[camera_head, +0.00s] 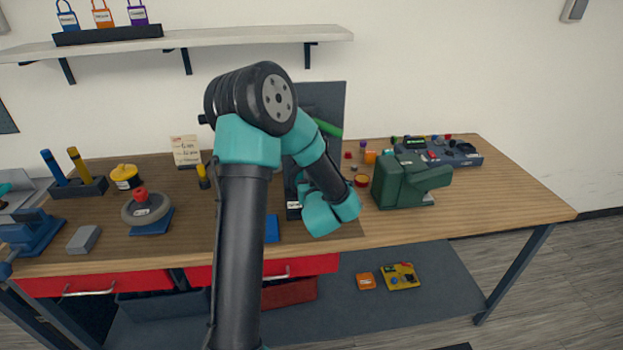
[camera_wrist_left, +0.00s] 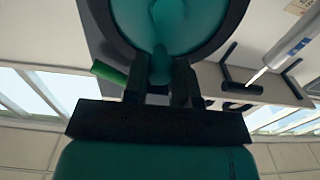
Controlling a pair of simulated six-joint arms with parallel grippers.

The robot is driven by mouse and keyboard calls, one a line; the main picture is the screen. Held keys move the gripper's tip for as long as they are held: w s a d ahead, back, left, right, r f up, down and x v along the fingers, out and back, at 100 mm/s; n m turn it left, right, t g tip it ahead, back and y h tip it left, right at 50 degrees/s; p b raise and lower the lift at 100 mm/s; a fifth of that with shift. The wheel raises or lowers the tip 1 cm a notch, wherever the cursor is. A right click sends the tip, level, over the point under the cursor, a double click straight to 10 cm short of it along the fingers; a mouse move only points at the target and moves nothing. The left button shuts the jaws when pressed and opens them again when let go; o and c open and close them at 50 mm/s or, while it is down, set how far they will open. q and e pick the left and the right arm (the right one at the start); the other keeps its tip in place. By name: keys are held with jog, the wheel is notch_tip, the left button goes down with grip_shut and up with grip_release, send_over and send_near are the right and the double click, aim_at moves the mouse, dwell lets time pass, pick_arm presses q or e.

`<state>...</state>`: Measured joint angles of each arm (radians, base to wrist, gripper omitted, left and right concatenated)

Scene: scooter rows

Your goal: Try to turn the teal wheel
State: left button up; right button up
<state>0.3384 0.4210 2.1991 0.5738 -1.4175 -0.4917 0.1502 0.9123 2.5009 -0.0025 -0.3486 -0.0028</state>
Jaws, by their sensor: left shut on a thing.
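The teal wheel (camera_wrist_left: 165,22) shows at the top of the left wrist view, round and partly cut off by the frame, with a teal stem or spoke (camera_wrist_left: 160,66) reaching down from it. My left gripper (camera_wrist_left: 161,84) has its two dark fingers on either side of that teal part, shut on it. In the head view my own arm covers the wheel and the gripper's fingers. A dark upright panel (camera_head: 335,100) stands behind the arm, with a green bar (camera_head: 328,128) on it. That bar also shows in the wrist view (camera_wrist_left: 108,72). My right gripper is in neither view.
A green machine (camera_head: 405,180) stands close right of my arm. Left on the wooden bench (camera_head: 500,195) are a grey handwheel with a red knob (camera_head: 145,207), a yellow-topped pot (camera_head: 125,176) and a grey block (camera_head: 84,239). A shelf (camera_head: 230,37) hangs above.

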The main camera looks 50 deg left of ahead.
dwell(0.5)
pick_arm(q)
jog(key=o, duration=1.8)
jog(key=shift+c, duration=0.2)
jog(key=shift+d, duration=0.1)
jog(key=v, duration=0.8)
jog(key=shift+w, duration=0.1)
